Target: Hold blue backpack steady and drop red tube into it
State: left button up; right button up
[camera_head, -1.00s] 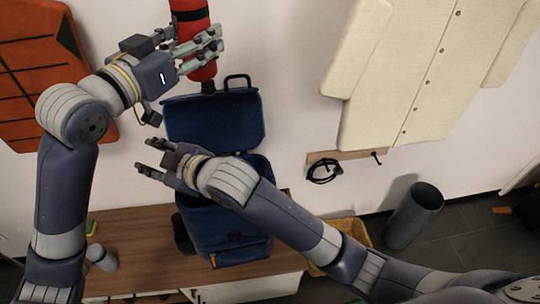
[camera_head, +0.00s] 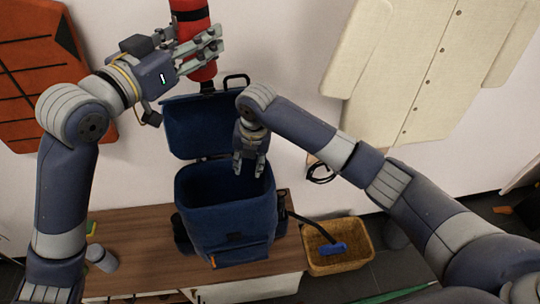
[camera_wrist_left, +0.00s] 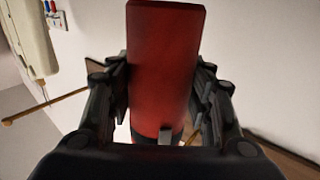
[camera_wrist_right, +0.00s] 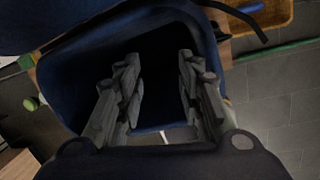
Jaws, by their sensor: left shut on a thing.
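The blue backpack (camera_head: 224,225) stands upright and open on the wooden bench, its lid (camera_head: 190,128) raised against the wall. My left gripper (camera_head: 203,48) is shut on the red tube (camera_head: 186,32), which it holds upright above the lid, behind the opening. The tube (camera_wrist_left: 162,70) also shows between the fingers in the left wrist view. My right gripper (camera_head: 250,170) points down at the backpack's opening, near its back right rim. In the right wrist view its fingers (camera_wrist_right: 160,95) are apart with nothing between them, over the dark interior. The backpack's bottom is hidden.
The bench top (camera_head: 140,272) has a white cup (camera_head: 102,258) to the left of the backpack. A yellow basket (camera_head: 350,262) with a blue item (camera_head: 332,248) stands right of the bench. An orange panel (camera_head: 30,60) and a cream coat (camera_head: 420,80) hang on the wall.

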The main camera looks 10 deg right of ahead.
aim_at(270, 182)
jog(key=d+n, duration=0.1)
jog(key=d, duration=0.1)
jog(key=d+r+n+g, duration=0.1)
jog(key=d, duration=0.1)
jog(key=d+n+g+h, duration=0.1)
jog(key=d, duration=0.1)
jog(key=shift+s+r, duration=0.15)
jog(key=shift+r, duration=0.1)
notch_tip(270, 182, down, 12)
jog(key=shift+r, duration=0.1)
grip_shut()
